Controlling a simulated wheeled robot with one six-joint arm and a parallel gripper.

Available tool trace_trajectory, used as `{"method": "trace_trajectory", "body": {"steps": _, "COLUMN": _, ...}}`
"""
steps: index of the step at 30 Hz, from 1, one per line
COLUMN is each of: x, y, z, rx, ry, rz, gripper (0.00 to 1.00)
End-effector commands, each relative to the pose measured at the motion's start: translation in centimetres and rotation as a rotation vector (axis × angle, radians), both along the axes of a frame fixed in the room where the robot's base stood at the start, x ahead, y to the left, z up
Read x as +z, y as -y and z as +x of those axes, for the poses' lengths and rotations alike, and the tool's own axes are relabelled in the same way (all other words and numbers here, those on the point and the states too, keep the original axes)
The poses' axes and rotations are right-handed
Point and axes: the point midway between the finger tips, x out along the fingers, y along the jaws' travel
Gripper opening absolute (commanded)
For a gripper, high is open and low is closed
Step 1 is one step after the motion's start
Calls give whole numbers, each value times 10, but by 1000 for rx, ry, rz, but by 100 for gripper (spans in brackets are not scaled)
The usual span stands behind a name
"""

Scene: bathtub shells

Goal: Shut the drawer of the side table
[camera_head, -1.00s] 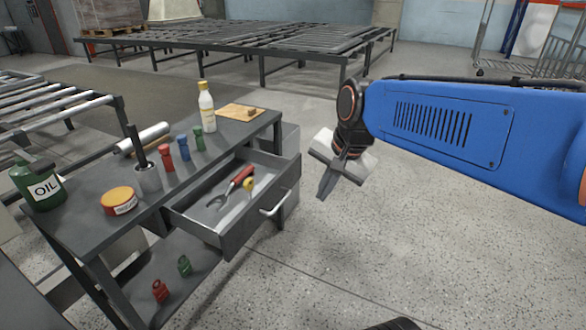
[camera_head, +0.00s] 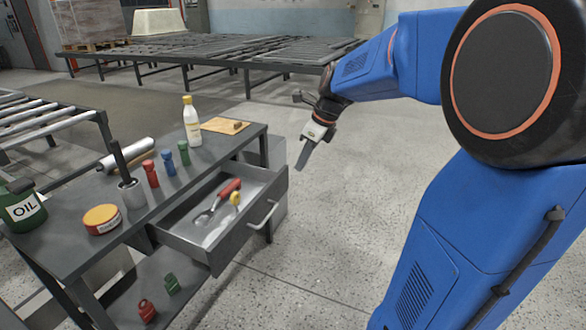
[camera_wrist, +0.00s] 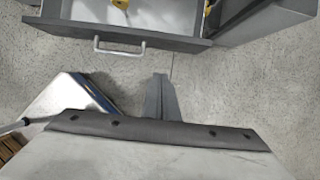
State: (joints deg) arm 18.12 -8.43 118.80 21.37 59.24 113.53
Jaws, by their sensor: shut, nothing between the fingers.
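The grey side table (camera_head: 75,235) stands at the left in the head view. Its drawer (camera_head: 235,240) is pulled well out, with a light bar handle (camera_head: 264,215) on the front. A red-handled tool (camera_head: 229,188) and a yellow-handled tool (camera_head: 234,200) lie inside it. My gripper (camera_head: 301,167) is shut and empty, in the air right of and beyond the drawer front, apart from it. In the wrist view the drawer front (camera_wrist: 165,40) and handle (camera_wrist: 118,48) show at the top, and my shut fingers (camera_wrist: 160,80) point toward them.
Roller conveyors (camera_head: 220,55) run behind. The floor (camera_head: 335,225) right of the drawer is clear.

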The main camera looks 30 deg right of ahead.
Motion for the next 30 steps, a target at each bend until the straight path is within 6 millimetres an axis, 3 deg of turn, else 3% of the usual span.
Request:
{"method": "trace_trajectory", "body": {"steps": 16, "x": -87, "y": -23, "z": 26, "rx": 4, "ry": -3, "rz": -1, "gripper": 0}}
{"method": "trace_trajectory", "body": {"steps": 22, "x": -83, "y": -40, "z": 47, "rx": 7, "ry": 0, "rz": -1, "gripper": 0}}
{"method": "trace_trajectory", "body": {"steps": 30, "x": -83, "y": -47, "z": 56, "rx": 4, "ry": 0, "rz": -1, "gripper": 0}}
